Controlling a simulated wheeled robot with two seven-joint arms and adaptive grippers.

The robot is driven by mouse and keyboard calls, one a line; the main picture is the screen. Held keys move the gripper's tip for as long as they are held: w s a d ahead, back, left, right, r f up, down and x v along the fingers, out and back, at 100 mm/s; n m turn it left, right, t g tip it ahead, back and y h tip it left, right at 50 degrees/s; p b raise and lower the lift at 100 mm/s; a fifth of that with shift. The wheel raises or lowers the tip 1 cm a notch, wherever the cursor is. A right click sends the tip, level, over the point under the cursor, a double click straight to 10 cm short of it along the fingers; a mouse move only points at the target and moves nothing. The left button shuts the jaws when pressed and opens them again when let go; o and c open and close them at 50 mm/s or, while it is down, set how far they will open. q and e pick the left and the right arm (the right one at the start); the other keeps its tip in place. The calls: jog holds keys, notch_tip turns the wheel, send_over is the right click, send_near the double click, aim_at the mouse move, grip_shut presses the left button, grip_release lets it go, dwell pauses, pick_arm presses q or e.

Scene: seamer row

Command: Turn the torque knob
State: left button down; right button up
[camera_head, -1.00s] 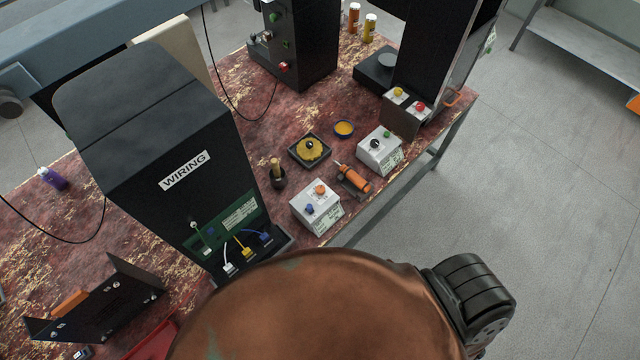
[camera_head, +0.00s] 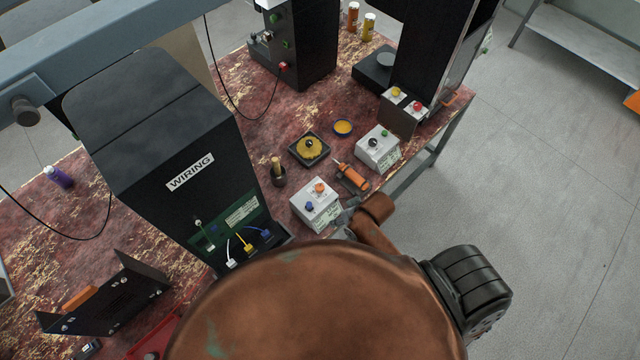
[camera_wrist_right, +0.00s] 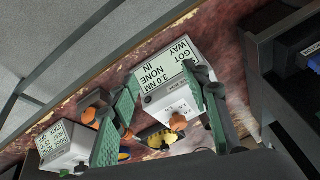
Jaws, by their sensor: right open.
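A white box (camera_head: 318,212) with an orange knob (camera_head: 319,187) and a blue knob (camera_head: 309,206) stands near the table's front edge. In the right wrist view, this box (camera_wrist_right: 160,97) carries a "3.0 NM" label, with the orange knob (camera_wrist_right: 178,122) below it. My right gripper (camera_wrist_right: 162,88) is open, its green fingers to either side of the box in the picture; I see no contact. In the head view, the right gripper (camera_head: 345,221) is beside the box's near right corner, largely hidden by my copper arm. My left gripper is out of view.
A second white box (camera_head: 378,154) has a black knob and green button. An orange-handled tool (camera_head: 352,178) lies between the boxes. A black tray (camera_head: 292,155) with yellow contents and the black WIRING cabinet (camera_head: 160,150) stand nearby.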

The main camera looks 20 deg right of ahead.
aim_at(320, 187)
jog(key=w+a+r, duration=0.1)
jog(key=w+a, duration=0.2)
jog(key=w+a+g, duration=0.1)
jog(key=w+a, duration=0.2)
jog(key=w+a+r+m+g, duration=0.1)
jog(key=w+a, duration=0.2)
jog(key=shift+w+r+y, duration=0.2)
jog(key=shift+r+y, duration=0.15)
jog(key=shift+y, duration=0.05)
jog(key=w+d+r+m+h, duration=0.1)
jog(key=w+d, duration=0.1)
jog(key=w+d+r+m+g, duration=0.1)
jog(key=w+d+m, duration=0.1)
jog(key=d, duration=0.1)
jog(key=w+d+r+m+g+h, duration=0.1)
jog(key=w+d, duration=0.1)
jog(key=shift+w+d+r+m+h, duration=0.2)
jog(key=shift+w+r+m+h, duration=0.1)
jog(key=shift+m, duration=0.1)
jog(key=shift+d+f, duration=0.1)
jog(key=shift+d, duration=0.05)
jog(key=shift+f, duration=0.35)
notch_tip(320, 187, down, 7)
jog(key=shift+r, duration=0.1)
jog(key=c, duration=1.1)
